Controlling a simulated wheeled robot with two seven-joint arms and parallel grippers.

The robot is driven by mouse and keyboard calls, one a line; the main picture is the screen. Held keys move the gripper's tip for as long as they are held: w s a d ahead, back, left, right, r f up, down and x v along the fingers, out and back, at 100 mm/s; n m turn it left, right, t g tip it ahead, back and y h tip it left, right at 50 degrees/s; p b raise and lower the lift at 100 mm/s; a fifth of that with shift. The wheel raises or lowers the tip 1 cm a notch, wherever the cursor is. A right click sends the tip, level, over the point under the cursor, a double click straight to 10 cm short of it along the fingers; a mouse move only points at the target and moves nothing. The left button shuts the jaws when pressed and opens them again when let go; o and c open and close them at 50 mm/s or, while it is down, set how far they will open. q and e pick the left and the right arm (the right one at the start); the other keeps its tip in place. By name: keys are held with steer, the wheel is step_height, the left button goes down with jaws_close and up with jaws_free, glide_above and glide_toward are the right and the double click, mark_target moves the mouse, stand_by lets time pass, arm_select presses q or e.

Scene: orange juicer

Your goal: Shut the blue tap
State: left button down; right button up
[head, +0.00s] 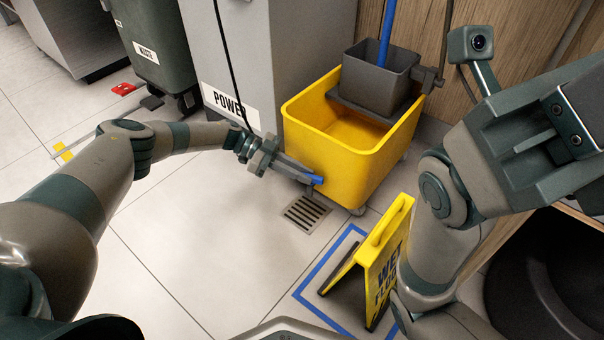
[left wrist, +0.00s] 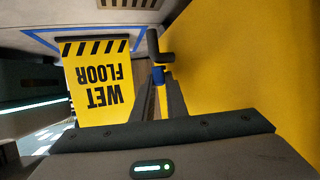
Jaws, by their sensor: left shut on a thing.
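The blue tap (head: 317,180) is at the lower front of the yellow mop bucket (head: 345,160), just above the floor. It also shows in the left wrist view (left wrist: 158,75), small and blue, beside a dark bent pipe (left wrist: 156,46) on the yellow wall. My left gripper (head: 308,177) reaches in from the left, and its fingers are closed on the blue tap. In the left wrist view the two fingers (left wrist: 160,88) meet at the tap and partly hide it. My right arm shows at the right, but its gripper fingers are out of view.
A grey wringer (head: 376,85) sits on the bucket. A floor drain (head: 305,213) lies below my left gripper. A yellow wet-floor sign (head: 390,255) stands close in front, inside a blue taped outline. A grey power cabinet (head: 255,60) is behind my left wrist. Open floor lies at the lower left.

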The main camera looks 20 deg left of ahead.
arm_select(q)
steer(key=c, duration=1.8)
jaws_free()
steer(key=shift+o, duration=0.2)
steer(key=shift+r, duration=0.1)
